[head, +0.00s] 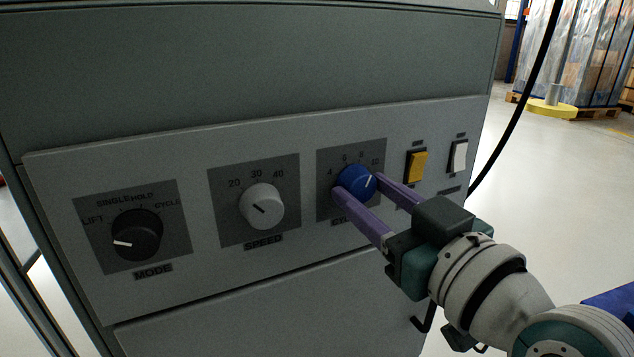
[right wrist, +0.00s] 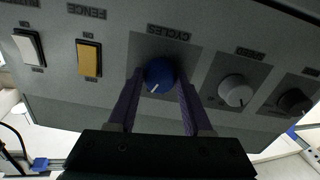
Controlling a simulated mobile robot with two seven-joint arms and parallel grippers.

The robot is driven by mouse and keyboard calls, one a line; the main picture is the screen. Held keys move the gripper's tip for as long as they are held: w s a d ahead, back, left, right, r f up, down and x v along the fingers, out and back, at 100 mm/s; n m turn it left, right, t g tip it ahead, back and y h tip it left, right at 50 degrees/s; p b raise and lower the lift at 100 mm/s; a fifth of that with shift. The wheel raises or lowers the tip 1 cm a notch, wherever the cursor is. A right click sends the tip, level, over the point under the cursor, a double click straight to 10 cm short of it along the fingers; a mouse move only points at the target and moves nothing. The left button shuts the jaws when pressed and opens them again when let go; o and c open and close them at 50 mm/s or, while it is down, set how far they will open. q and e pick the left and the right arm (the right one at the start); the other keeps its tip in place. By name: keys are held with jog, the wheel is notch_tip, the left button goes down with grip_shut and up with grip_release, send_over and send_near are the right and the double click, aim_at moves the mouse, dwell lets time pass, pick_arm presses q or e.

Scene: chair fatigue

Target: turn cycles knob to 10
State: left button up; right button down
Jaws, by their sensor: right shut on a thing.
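The blue cycles knob (head: 356,182) sits on a dark plate (head: 330,158) marked 4, 6, 8 and 10 on the machine's control panel. Its white pointer line faces up and right, toward the 8-to-10 side. I cannot tell the exact mark it meets. My right gripper (head: 361,185) is shut on the knob, with one purple finger on each side. The right wrist view also shows the blue knob (right wrist: 159,74) between the fingers, under the CYCLES label. The lower part of the plate is partly hidden by the fingers. My left gripper is not in view.
Left of the cycles knob are the light grey speed knob (head: 262,205) and the black mode knob (head: 137,234). To the right are a yellow switch (head: 417,166) and a white switch (head: 458,156). A black cable (head: 521,105) hangs right of the cabinet.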

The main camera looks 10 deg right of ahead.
jog(key=m+p, duration=0.1)
jog(key=m, duration=0.2)
jog(key=shift+r+m+p, duration=0.1)
jog(key=shift+m+p, duration=0.2)
jog(key=shift+p, duration=0.1)
jog(key=shift+m+p, duration=0.45)
jog(key=shift+m, duration=1.45)
jog(key=shift+c, duration=1.6)
grip_release()
jog(key=shift+a, duration=0.1)
jog(key=shift+s, duration=0.1)
